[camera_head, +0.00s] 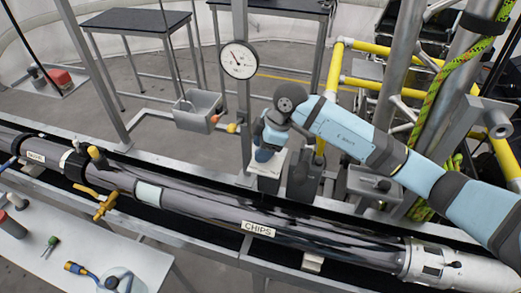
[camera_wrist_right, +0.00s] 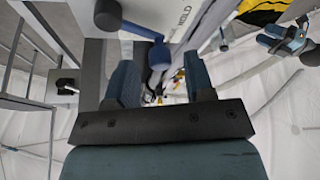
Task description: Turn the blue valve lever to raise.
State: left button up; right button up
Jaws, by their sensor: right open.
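The blue valve lever (camera_wrist_right: 159,58) shows in the right wrist view, its arm running up and left beside a pale panel marked HOLD. My right gripper (camera_wrist_right: 161,88) is open, its two blue-grey fingers spread. The lever's lower end lies in line with the gap between the fingers. I cannot tell how deep it sits, and no contact shows. In the head view my right gripper (camera_head: 266,146) is just above a white valve box (camera_head: 268,170), beside the gauge post. The arm and gripper hide the lever there.
A long dark tube (camera_head: 200,206) labelled CHIPS runs across the front. A round gauge (camera_head: 239,60) sits on the post left of my right gripper. A grey bin (camera_head: 198,110) hangs farther left. Yellow rails (camera_head: 366,47) stand behind my right arm.

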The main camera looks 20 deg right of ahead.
jog(key=b+v, duration=0.2)
jog(key=v, duration=1)
jog(key=shift+d+r, duration=0.15)
jog(key=shift+r, duration=0.15)
